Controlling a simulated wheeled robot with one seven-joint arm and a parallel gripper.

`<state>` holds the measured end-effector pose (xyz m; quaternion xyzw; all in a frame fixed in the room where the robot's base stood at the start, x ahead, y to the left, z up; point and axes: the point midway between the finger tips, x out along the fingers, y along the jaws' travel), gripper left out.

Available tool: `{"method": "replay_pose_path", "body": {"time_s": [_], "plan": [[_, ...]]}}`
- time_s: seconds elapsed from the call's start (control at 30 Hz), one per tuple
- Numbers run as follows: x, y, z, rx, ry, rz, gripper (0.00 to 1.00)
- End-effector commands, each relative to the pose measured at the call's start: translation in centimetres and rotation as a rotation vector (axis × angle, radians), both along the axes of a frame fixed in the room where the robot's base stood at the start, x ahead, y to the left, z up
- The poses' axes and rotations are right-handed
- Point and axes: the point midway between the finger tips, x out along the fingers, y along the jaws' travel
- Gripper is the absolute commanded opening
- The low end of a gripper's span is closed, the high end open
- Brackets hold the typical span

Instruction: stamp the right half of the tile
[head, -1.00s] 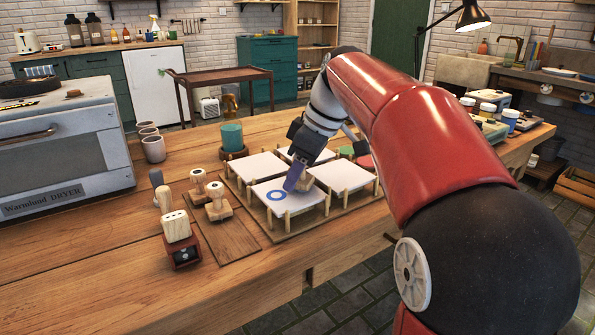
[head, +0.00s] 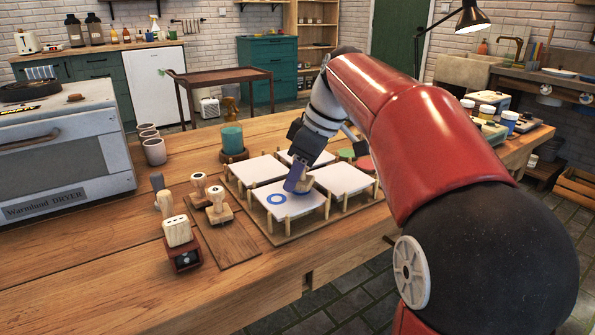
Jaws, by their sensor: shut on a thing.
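The white tile (head: 293,207) at the front left of the rack carries a blue ring (head: 276,198) on its left half. My gripper (head: 300,182) is over the right half of this tile, shut on a wooden stamp (head: 306,182). The stamp is mostly hidden by the fingers. Its lower end is at or very close to the tile surface; I cannot tell whether it touches. I see no mark on the right half, but the gripper and stamp cover part of it.
More white tiles stand on pegs, including the front right tile (head: 343,178). Several wooden stamps, one of them here (head: 218,208), stand on a board (head: 232,243) to the left. A teal cup (head: 232,138) stands behind. The dryer (head: 65,155) is far left.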

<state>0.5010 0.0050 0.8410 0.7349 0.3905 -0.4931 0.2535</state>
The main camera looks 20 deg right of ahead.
Motion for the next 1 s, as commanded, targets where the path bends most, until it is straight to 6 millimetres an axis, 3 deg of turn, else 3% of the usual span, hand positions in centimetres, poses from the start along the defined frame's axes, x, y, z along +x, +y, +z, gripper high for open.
{"method": "replay_pose_path", "body": {"time_s": [0.1,0.63,1.0], "plan": [[0.0,0.0,1.6,0.0,-0.002,0.0,0.25],[0.1,0.0,5.4,0.0,-0.007,0.001,0.25],[0.0,0.0,6.1,0.0,-0.006,-0.001,0.25]]}}
